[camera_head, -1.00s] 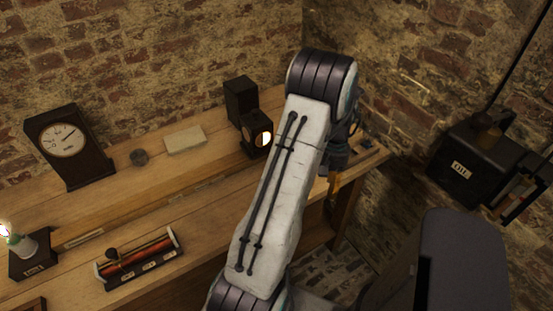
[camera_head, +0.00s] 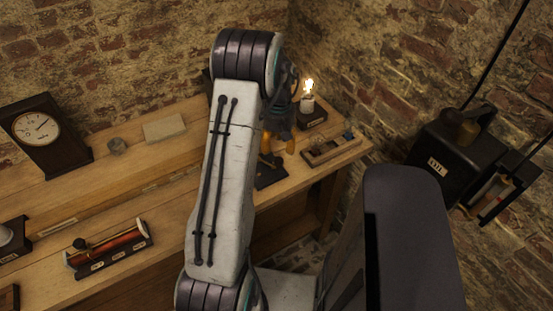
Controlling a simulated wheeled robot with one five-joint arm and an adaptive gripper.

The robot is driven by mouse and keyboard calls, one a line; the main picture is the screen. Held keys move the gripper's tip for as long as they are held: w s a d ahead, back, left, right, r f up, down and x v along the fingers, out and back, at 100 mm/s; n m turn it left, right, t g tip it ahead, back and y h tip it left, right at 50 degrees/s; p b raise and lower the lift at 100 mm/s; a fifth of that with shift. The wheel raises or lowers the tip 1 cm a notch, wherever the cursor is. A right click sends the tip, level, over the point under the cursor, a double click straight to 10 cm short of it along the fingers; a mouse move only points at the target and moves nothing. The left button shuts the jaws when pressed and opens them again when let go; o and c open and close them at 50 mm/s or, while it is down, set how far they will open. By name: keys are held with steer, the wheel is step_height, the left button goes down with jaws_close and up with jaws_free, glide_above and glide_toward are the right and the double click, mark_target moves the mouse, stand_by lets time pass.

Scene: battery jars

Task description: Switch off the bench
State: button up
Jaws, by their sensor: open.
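The wooden bench (camera_head: 165,215) runs along the brick wall. My gripper (camera_head: 278,148) is open over its right part, its two orange fingertips pointing down and apart. Just below them, on the bench top, is a small dark base (camera_head: 270,174), perhaps a switch; my gripper hides its upper part. I cannot tell its setting or whether the fingers touch it. A lit lamp (camera_head: 308,92) on a dark block stands just right of and behind my gripper. A wooden piece with small dark fittings (camera_head: 330,148) lies near the bench's right end.
A red coil (camera_head: 112,247) lies in front. A black box (camera_head: 452,160) hangs on the right wall. My arm hides the middle of the bench.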

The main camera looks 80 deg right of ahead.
mark_target(279, 160)
steer(key=shift+d+n, duration=0.1)
steer(key=shift+n, duration=0.6)
steer(key=shift+f, duration=0.2)
steer(key=shift+f+p, duration=0.6)
steer(key=shift+f, duration=2.9)
jaws_close()
